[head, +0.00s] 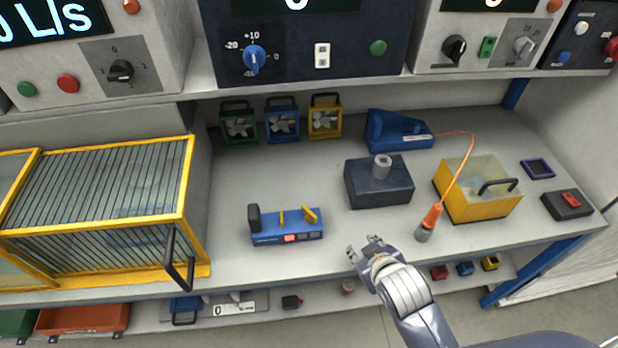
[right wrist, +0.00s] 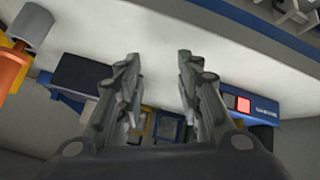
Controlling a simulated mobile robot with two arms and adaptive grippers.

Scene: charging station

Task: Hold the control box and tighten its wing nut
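A blue control box (head: 268,238) stands on the bench, left of centre, with a black upright grip, two yellow pieces on top and a red square on its front. One raised yellow piece (head: 309,214) looks like the wing nut, but it is too small to be sure. The box (right wrist: 262,109) also shows at the right of the right wrist view. My right gripper (head: 364,251) is open and empty over the bench's front edge, right of the box and apart from it. Its open fingers (right wrist: 157,64) show in the right wrist view. My left gripper is not in view.
A dark block with a grey cylinder (head: 368,190) stands behind my right gripper. An orange-grey plug (head: 433,214) on a cable and a yellow box (head: 467,207) are to its right. A yellow-framed cage (head: 188,180) is at left. Bench between cage and control box is clear.

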